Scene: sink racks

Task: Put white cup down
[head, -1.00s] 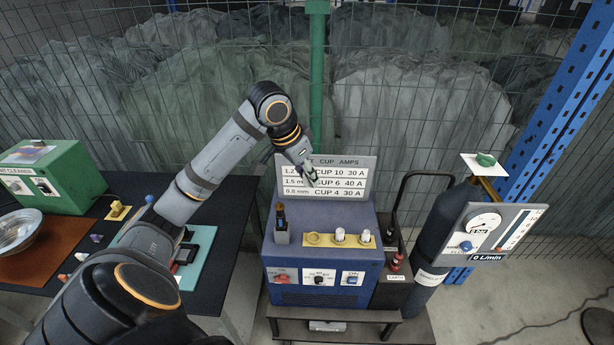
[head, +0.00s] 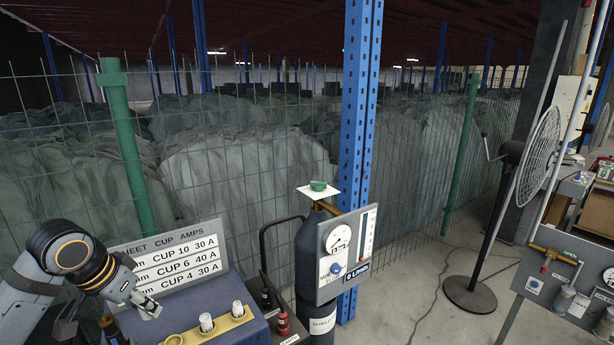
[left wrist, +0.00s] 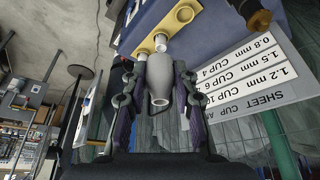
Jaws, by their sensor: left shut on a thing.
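My left gripper (head: 147,305) is at the left of the head view, in front of the sheet/cup/amps sign. In the left wrist view, the gripper (left wrist: 158,100) is shut on a white cup (left wrist: 158,80), a pale tapered tube between its fingers. In the head view the held cup is hard to make out. A yellow rack (head: 219,332) on the blue machine bears two other white cups, one (head: 206,322) left of the other (head: 238,309). The rack also shows in the left wrist view (left wrist: 150,46), beyond the held cup. My right gripper is out of view.
The sign (head: 170,262) stands upright at the back of the blue machine (head: 255,331). A dark gas cylinder (head: 308,262) with a gauge panel (head: 347,250) stands to the right. A fan (head: 540,155) and open floor lie farther right.

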